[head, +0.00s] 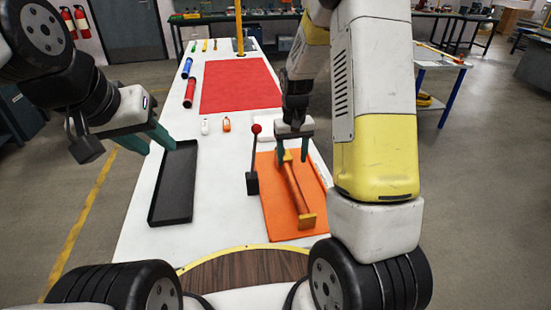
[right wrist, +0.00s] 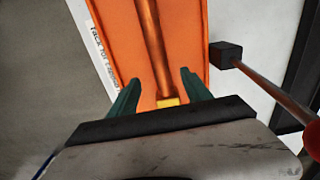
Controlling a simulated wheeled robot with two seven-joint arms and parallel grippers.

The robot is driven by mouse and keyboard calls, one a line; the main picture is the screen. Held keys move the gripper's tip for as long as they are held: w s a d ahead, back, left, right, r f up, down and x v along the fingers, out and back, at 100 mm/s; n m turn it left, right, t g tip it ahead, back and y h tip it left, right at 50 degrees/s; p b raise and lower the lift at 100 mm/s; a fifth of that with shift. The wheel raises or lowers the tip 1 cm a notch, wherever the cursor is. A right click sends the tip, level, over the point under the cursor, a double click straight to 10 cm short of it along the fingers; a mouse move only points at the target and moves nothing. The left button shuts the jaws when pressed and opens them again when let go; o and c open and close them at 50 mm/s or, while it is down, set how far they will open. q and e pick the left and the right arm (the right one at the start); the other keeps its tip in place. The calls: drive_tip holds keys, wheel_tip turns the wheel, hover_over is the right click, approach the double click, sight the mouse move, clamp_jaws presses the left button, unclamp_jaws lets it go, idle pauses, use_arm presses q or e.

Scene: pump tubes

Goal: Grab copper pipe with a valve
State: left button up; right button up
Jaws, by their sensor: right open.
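The copper pipe (head: 294,190) lies lengthwise on an orange mat (head: 268,205), with brass-yellow fittings at its ends. In the right wrist view the pipe (right wrist: 154,45) runs away from between my fingers, with a yellow end piece at the near end. My right gripper (head: 292,160) is open at the pipe's far end, one finger on each side; its fingers (right wrist: 160,76) are apart and not closed on the pipe. Whether they touch it is unclear. My left gripper (head: 161,149) is open and empty, over the far left corner of the black tray.
A black tray (head: 174,188) is on the white table (head: 135,225) left of the mat. A thin rod with a red ball (head: 257,129) and black block (head: 252,183) is at the mat's left edge. A red mat (head: 240,85), cylinders and small bottles are further back.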

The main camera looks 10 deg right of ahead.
sight(291, 174)
drive_tip(key=f, duration=0.8)
drive_tip(key=shift+w+f, duration=0.2)
drive_tip(key=shift+w, duration=0.15)
clamp_jaws()
idle(1.0)
